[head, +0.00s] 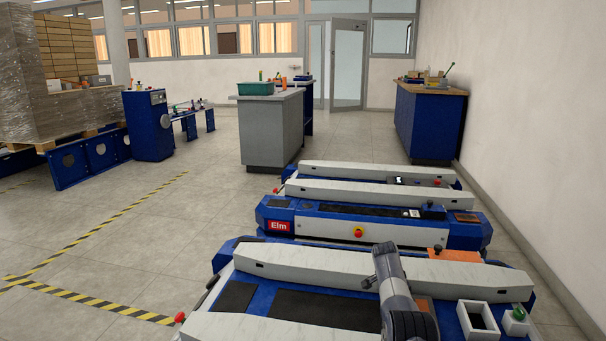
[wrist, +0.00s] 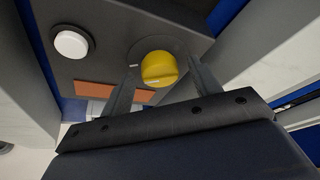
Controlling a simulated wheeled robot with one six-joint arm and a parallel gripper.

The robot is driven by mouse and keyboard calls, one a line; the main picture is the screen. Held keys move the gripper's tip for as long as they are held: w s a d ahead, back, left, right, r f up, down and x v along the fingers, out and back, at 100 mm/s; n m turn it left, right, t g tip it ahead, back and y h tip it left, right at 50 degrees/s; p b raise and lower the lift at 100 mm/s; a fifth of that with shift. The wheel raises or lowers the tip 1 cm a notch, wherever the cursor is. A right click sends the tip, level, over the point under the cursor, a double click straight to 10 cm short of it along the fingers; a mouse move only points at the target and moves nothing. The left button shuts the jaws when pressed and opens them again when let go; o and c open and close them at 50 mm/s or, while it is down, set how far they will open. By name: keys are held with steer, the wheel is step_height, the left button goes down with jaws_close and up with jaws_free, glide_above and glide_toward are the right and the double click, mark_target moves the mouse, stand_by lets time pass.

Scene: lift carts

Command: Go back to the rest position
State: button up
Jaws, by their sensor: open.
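My gripper (wrist: 160,80) shows in the wrist view, open. Its two dark fingers stand on either side of a round yellow knob (wrist: 158,68) on a dark panel (wrist: 103,25). I cannot tell whether the fingers touch the knob. A round white button (wrist: 71,44) is on the same panel, left of the knob. In the head view my grey arm reaches over the nearest blue and white lift cart (head: 300,262); my gripper and the knob cannot be made out there.
A second cart labelled Elm (head: 279,226) stands just beyond, with another behind it. A white wall (head: 530,120) closes the right side. Grey cabinet (head: 272,130) and blue workbench (head: 430,120) stand farther back. The floor at left (head: 110,245) is free, with yellow-black tape.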

steer(key=p+v, duration=0.5)
steer(key=v, duration=0.6)
steer(key=b+x, duration=0.5)
steer(key=x, duration=0.6)
steer(key=shift+f, duration=0.1)
steer(key=shift+s+r+n+p, duration=0.1)
steer(key=shift+r+n+p, duration=0.2)
steer(key=shift+n, duration=0.2)
steer(key=n+p, duration=0.1)
steer(key=n, duration=0.1)
steer(key=n+t+y+p, duration=0.1)
steer(key=n, duration=0.1)
steer(key=shift+d+f+n, duration=0.1)
steer(key=shift+d+n, duration=0.05)
steer(key=shift+n, duration=0.15)
steer(key=shift+s+d+n+t+y+p, duration=0.1)
steer(key=shift+n+t+y+p, duration=0.4)
steer(key=shift+n, duration=1.05)
steer(key=shift+d+n+t+y+p, duration=0.1)
steer(key=shift+n+t+y+p, duration=0.1)
steer(key=shift+n+y, duration=1)
steer(key=shift+n+h, duration=0.3)
steer(key=shift+n, duration=0.25)
steer(key=shift+p+v, duration=1.05)
steer(key=shift+v, duration=1.75)
